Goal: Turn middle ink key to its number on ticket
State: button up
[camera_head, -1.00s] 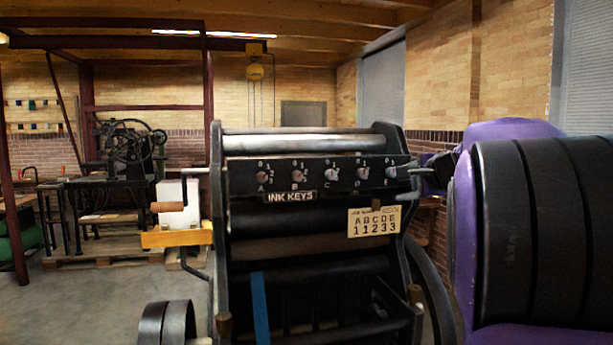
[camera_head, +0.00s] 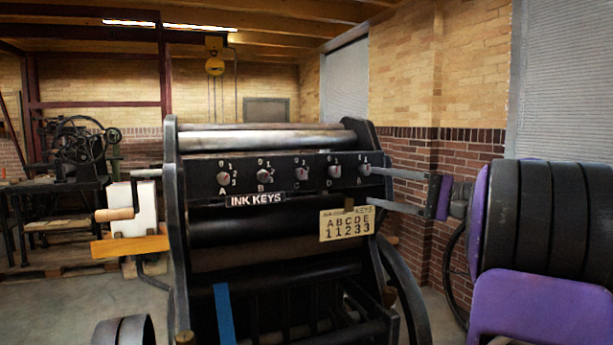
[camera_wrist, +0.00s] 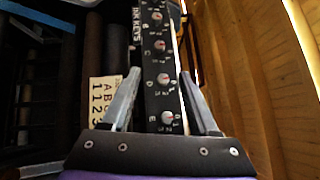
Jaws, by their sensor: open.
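The middle ink key, C (camera_head: 301,173), is a small round knob with a red mark on the black INK KEYS bar (camera_head: 195,178). It also shows in the wrist view (camera_wrist: 159,45); its exact setting is too small to read. The ticket (camera_head: 346,225) below the bar reads A B C D E over 1 1 2 3 3, so C is paired with 2. My gripper (camera_head: 370,187) is open and empty at the bar's right end, near key E. In the wrist view, my gripper (camera_wrist: 158,74) has its fingers either side of the bar, with C beyond the fingertips.
Keys A (camera_head: 223,178) and B (camera_head: 262,175) lie left of C; D (camera_head: 335,171) and E (camera_head: 366,169) lie right, closer to my gripper. A crank handle (camera_head: 115,214) and a yellow wooden board (camera_head: 130,246) stick out at the press's left. A brick wall (camera_head: 440,180) stands at right.

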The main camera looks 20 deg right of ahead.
aim_at(305, 175)
jog(key=x, duration=1.5)
jog(key=shift+w+a+r, duration=0.1)
jog(key=shift+w+a, duration=0.15)
jog(key=shift+w, duration=0.05)
grip_shut()
